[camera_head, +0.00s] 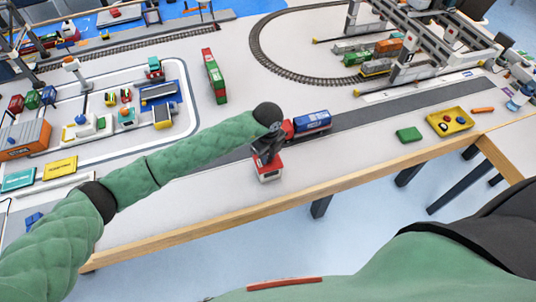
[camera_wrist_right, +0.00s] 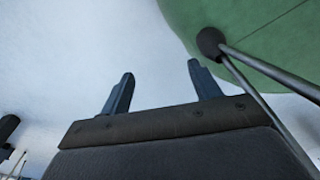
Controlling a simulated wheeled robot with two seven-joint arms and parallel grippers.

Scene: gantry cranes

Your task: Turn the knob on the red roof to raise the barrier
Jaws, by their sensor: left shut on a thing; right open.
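A small hut with a red roof (camera_head: 266,171) and pale walls stands near the front edge of the table. My left gripper (camera_head: 267,154) reaches in from the left and points down at the roof. It is shut on the knob on top, which the fingers hide. I cannot make out a barrier arm near the hut. My right gripper (camera_wrist_right: 160,92) shows only in the right wrist view, with its fingers apart and nothing between them.
A red and blue truck (camera_head: 312,122) stands on the grey road just behind the gripper. A green block (camera_head: 409,135) and a yellow tray (camera_head: 450,122) lie to the right. A red and green container (camera_head: 215,77) stands farther back. The wooden table edge (camera_head: 350,180) runs close in front.

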